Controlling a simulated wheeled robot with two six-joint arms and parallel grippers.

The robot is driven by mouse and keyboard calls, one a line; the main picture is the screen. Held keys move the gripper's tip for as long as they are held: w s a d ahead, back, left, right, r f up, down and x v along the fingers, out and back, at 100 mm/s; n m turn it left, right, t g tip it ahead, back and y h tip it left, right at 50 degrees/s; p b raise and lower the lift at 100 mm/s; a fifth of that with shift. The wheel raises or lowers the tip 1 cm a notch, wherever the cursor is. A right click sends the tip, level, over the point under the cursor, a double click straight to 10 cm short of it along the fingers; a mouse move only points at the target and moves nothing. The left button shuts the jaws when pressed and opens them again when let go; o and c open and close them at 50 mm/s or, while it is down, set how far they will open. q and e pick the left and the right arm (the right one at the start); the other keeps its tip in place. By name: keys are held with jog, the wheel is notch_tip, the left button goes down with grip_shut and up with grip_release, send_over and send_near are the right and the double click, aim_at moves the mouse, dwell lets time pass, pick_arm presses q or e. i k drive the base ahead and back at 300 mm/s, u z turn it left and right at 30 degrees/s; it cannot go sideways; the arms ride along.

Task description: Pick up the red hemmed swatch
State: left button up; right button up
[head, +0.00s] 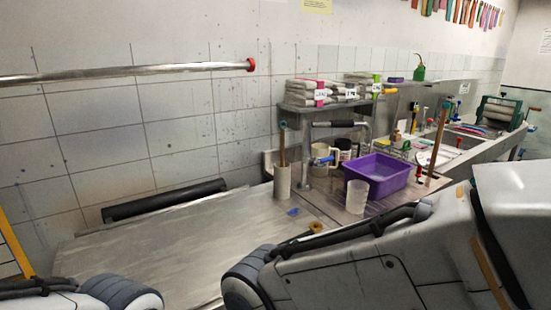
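I cannot make out a red hemmed swatch for certain in the head view. Colourful strips of cloth (462,12), some of them red, hang high on the wall at the upper right. They are too small to tell any hem. A small flat blue piece (294,211) lies on the metal worktop (190,240). Parts of my two arms show along the bottom edge and lower right and hide the front of the worktop. Neither gripper's fingers are in view.
A purple tub (378,177), a clear beaker (357,197) and a light cylinder holding sticks (282,182) stand at the worktop's right end. Folded cloths (318,93) sit on a shelf above. A sink counter (480,150) runs back right. The worktop's left part is clear.

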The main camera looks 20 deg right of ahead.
aim_at(420, 147)
jog(key=z, duration=2.25)
jog(key=i, duration=3.1)
jog(key=u, duration=1.25)
